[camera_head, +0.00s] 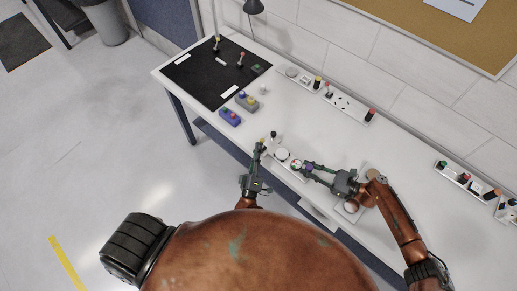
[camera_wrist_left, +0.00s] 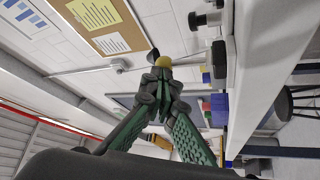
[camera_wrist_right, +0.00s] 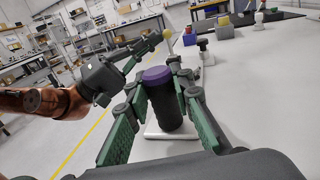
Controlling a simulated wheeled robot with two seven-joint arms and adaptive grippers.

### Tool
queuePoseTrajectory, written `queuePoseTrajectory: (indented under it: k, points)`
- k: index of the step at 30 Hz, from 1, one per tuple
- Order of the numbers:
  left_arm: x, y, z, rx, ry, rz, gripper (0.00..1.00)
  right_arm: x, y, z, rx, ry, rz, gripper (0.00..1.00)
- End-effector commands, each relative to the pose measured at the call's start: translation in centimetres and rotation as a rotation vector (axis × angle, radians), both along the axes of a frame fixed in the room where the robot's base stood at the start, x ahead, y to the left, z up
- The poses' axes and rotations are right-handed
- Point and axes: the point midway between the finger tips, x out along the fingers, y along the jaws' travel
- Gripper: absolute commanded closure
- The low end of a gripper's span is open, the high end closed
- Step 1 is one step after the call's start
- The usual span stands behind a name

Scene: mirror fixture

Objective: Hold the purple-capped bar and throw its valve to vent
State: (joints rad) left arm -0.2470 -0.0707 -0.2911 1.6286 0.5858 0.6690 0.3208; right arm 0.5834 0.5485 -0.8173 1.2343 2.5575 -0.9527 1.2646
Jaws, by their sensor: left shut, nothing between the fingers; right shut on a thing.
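The purple-capped bar (camera_wrist_right: 165,104) is a black upright cylinder on a white base in the right wrist view. My right gripper (camera_wrist_right: 179,90) is shut on it, one finger on each side. In the head view my right gripper (camera_head: 304,168) is at the same fixture, and the bar is mostly hidden. My left gripper (camera_head: 259,147) is shut and empty at the fixture's far left end. A yellow knob (camera_wrist_left: 163,61) shows right at its fingertips in the left wrist view. I cannot tell whether they touch. A black-knobbed lever (camera_wrist_left: 219,60) stands beside it.
A round white dial (camera_head: 282,154) sits between my grippers. Blue and grey button boxes (camera_head: 229,117) and a black mat (camera_head: 206,78) lie at the table's far left. White panels with coloured knobs (camera_head: 347,102) line the back. The white table between is clear.

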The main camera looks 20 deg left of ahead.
Motion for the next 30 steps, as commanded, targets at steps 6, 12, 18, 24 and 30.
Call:
queuePoseTrajectory:
  k: [6, 12, 18, 24, 30]
  points:
    - [0.09, 0.14, 0.12, 0.000, -0.001, 0.000, 1.00, -0.12, 0.08, 0.04, 0.002, 0.001, 0.003, 1.00]
    - [0.12, 0.26, 0.14, 0.001, -0.001, 0.000, 1.00, -0.12, 0.08, 0.04, 0.002, 0.001, 0.003, 1.00]
    - [0.15, 0.37, 0.15, 0.001, -0.001, 0.000, 1.00, -0.12, 0.08, 0.04, 0.002, 0.001, 0.003, 1.00]
    - [0.20, 0.53, 0.17, 0.001, -0.001, 0.000, 1.00, -0.12, 0.09, 0.03, 0.002, 0.001, 0.003, 1.00]
    - [0.24, 0.68, 0.18, 0.001, -0.001, 0.000, 1.00, -0.12, 0.09, 0.03, 0.001, 0.001, 0.003, 1.00]
